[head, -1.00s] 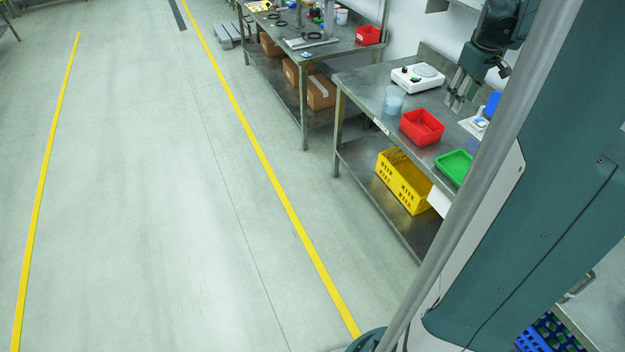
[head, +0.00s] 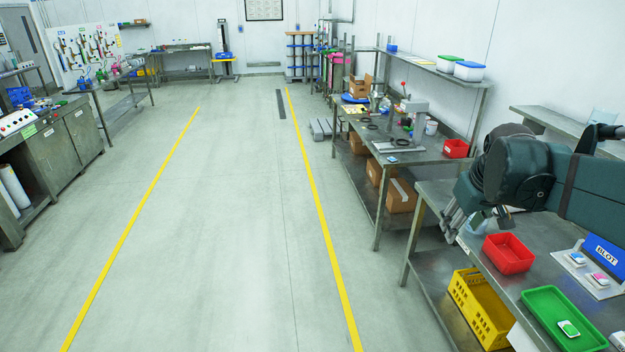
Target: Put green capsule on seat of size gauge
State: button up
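A small white piece with a green patch (head: 569,329), which looks like the green capsule, lies in the green tray (head: 546,308) at the bottom right of the head view. Right of the red bin stands a pale plate (head: 601,287) with a blue upright sign; a blue piece (head: 575,258) and a pink piece (head: 599,279) sit on it. I cannot tell for sure that this is the size gauge, and no empty seat is clear. My gripper (head: 461,224) points down over the back of the near bench, apart from the tray; nothing shows held. Its finger gap is unclear.
A red bin (head: 508,253) stands on the bench between my gripper and the green tray. A yellow crate (head: 481,309) is on the lower shelf. A second bench (head: 420,153) with a stand and a red bin is farther back. The floor at left is open.

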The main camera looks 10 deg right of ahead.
jog(key=s+a+f+t, duration=0.1)
jog(key=s+a, duration=0.3)
jog(key=a, duration=0.4)
jog(key=s+a+f+t+y, duration=0.1)
jog(key=s+a, duration=0.3)
jog(key=a, duration=0.5)
jog(key=s+a+f+y, duration=0.1)
jog(key=s+a+f, duration=0.2)
jog(key=a, duration=0.5)
jog(key=shift+s+a+f+t, duration=0.15)
jog(key=shift+s+t, duration=0.25)
jog(key=shift+s, duration=0.35)
